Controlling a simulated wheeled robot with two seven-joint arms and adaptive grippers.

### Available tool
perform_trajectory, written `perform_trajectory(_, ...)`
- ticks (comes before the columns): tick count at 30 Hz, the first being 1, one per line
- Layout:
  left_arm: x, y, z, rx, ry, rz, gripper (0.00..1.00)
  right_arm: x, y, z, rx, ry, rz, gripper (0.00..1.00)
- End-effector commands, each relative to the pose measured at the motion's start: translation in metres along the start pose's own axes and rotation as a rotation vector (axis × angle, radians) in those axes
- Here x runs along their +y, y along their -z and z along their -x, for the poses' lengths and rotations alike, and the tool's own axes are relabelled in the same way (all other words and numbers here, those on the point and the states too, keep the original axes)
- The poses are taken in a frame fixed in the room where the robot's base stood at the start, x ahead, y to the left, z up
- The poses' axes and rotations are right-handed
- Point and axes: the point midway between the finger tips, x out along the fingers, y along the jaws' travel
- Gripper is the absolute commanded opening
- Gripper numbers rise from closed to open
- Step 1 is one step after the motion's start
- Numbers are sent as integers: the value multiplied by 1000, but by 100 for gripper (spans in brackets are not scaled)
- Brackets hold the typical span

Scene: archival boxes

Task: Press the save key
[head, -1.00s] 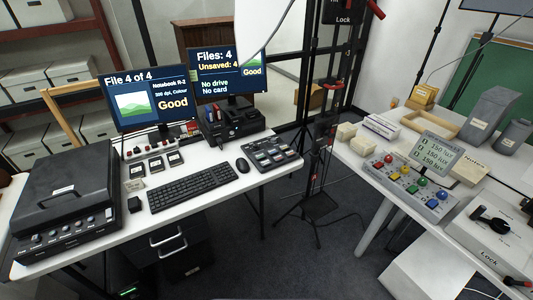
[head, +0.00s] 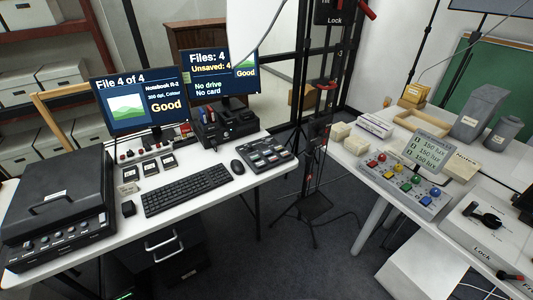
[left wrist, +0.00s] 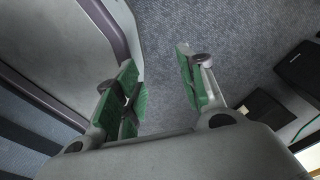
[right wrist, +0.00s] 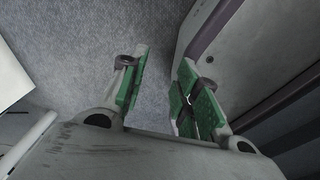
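A dark control pad (head: 266,155) with several grey keys and some coloured ones lies on the white desk, right of the mouse. Its labels are too small to read, so I cannot tell which key is save. A monitor (head: 221,72) behind it reads "Files: 4, Unsaved: 4, No drive, No card". A second monitor (head: 141,104) reads "File 4 of 4" and "Good". My left gripper (left wrist: 163,85) is open and empty above the carpet. My right gripper (right wrist: 160,85) is also open and empty over carpet. Neither gripper shows in the head view.
A keyboard (head: 187,189), mouse (head: 237,166) and black scanner (head: 58,205) share the desk. A black drive unit (head: 225,126) stands behind the pad. A right-hand table holds a coloured-button box (head: 408,185). Stands and tripod legs occupy the gap between the tables.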

Motion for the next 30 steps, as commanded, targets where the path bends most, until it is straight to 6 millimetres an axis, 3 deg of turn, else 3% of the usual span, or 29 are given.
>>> perform_trajectory(1,0,-2,0,-2,-1,0,40,0,1,0,1,0,0,21)
perform_trajectory(6,2,-11,1,-12,-3,0,40,1,6,0,7,-1,0,0)
perform_trajectory(16,4,-20,1,-23,-4,-1,40,5,23,-1,27,-5,-1,0)
perform_trajectory(30,0,1,0,1,0,0,40,1,6,0,7,-1,0,0)
